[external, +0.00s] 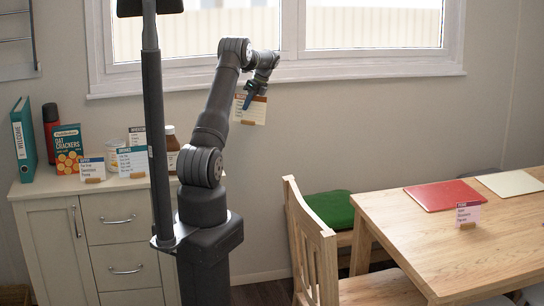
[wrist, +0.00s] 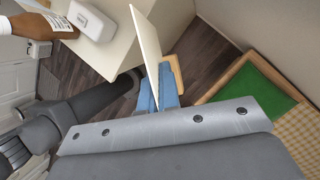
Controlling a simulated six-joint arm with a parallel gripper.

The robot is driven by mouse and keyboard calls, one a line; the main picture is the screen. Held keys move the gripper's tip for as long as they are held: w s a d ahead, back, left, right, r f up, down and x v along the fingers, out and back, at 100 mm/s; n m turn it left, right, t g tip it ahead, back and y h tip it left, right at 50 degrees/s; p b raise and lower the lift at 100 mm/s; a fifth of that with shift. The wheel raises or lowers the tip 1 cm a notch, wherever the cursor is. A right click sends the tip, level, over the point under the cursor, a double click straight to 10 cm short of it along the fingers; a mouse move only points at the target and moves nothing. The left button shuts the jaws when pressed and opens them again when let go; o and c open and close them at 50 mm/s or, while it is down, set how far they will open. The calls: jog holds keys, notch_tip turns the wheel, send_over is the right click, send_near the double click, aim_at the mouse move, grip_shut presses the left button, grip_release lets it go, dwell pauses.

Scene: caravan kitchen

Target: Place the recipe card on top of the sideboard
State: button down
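A small white card with a red-brown header and a light wooden foot, seemingly the recipe card (external: 258,113), hangs in my gripper (external: 254,90) in front of the wall below the window. Its header is too small to read surely. In the wrist view the card (wrist: 147,42) shows nearly edge-on, beside the blue fingers of my gripper (wrist: 167,90). The fingers appear closed on it, though part of the grip is hidden. The pale sideboard (external: 55,190) stands at the left, apart from the card; its top also shows in the wrist view (wrist: 112,52).
The sideboard top bears a teal binder (external: 23,140), a dark red flask (external: 51,130), a cracker box (external: 68,149), a brown bottle (external: 171,146) and several cards. Its front right part is partly hidden by my arm. A wooden table (external: 445,255) and chair (external: 312,235) stand right.

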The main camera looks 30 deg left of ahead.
jog(key=s+a+r+n+g+h, duration=0.15)
jog(key=s+a+n, duration=0.25)
jog(key=s+a, duration=1.2)
jog(key=s+a+r+n+g+h, duration=0.1)
jog(key=s+a+r+n, duration=0.2)
jog(key=s+a, duration=1.3)
jog(key=s+a+f+n, duration=0.1)
jog(key=s+a+f, duration=0.4)
jog(key=a, duration=0.3)
jog(key=s+a+f, duration=0.4)
jog(key=s+a, duration=0.1)
jog(key=a, duration=0.3)
jog(key=shift+n, duration=0.3)
jog(key=shift+s+d+f, duration=0.1)
jog(key=shift+f, duration=3.95)
jog(key=shift+h, duration=0.25)
jog(key=shift+f, duration=0.15)
jog(key=c, duration=1.7)
grip_release()
